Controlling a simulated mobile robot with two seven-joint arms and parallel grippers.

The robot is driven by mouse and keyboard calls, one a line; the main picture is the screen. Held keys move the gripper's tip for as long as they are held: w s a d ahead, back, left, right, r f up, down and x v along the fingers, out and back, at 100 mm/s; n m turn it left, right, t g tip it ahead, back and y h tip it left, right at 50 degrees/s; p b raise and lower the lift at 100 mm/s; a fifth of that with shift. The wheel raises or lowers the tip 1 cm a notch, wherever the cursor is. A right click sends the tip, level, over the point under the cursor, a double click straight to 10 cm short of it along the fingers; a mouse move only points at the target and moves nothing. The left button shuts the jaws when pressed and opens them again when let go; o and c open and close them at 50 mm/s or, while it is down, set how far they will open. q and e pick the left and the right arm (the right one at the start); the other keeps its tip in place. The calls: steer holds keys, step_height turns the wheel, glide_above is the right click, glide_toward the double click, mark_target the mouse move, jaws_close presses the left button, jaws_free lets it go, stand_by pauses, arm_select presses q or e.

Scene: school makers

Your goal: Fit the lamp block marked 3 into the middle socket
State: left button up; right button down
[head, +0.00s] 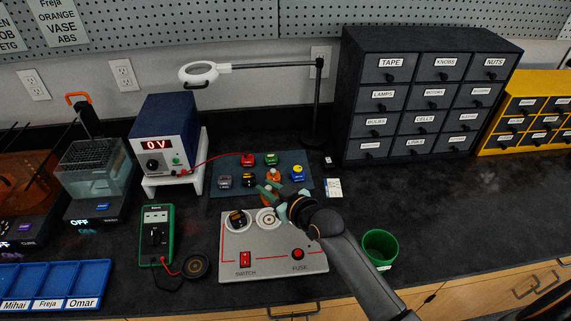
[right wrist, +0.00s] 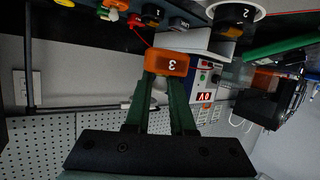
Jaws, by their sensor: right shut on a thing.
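My right gripper (head: 268,193) is shut on the orange lamp block marked 3 (right wrist: 166,64), between its green fingers. The fingers hold it above the far edge of the grey socket board (head: 273,263), near the middle socket (head: 268,219). The middle socket is a pale round ring and looks empty. The left socket (head: 228,225) holds a dark block marked 2 (head: 237,217), which also shows in the right wrist view (right wrist: 231,14). The right end of the socket row is hidden behind my right gripper and wrist. My left gripper is not in view.
A dark mat (head: 215,195) with several coloured blocks lies behind the board. A power supply (head: 165,140) reading 0V stands left, with a green meter (head: 156,238) in front. A green cup (head: 380,248) is right of my arm. The bench further right is clear.

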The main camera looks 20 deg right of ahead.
steer(key=shift+s+a+f, duration=0.2)
steer(key=shift+s+a, duration=0.2)
steer(key=shift+s, duration=0.05)
steer(key=shift+f, duration=0.15)
step_height(320, 180, down, 6)
steer(key=b, duration=0.6)
steer(key=shift+r, duration=0.25)
steer(key=shift+r+p, duration=0.1)
steer(key=shift+p, duration=0.5)
stand_by(0.3)
steer(key=shift+f+b, duration=0.3)
steer(key=shift+f, duration=0.1)
stand_by(0.4)
steer(key=shift+r, duration=0.15)
steer(key=shift+r+p, duration=0.65)
steer(key=shift+p, duration=0.3)
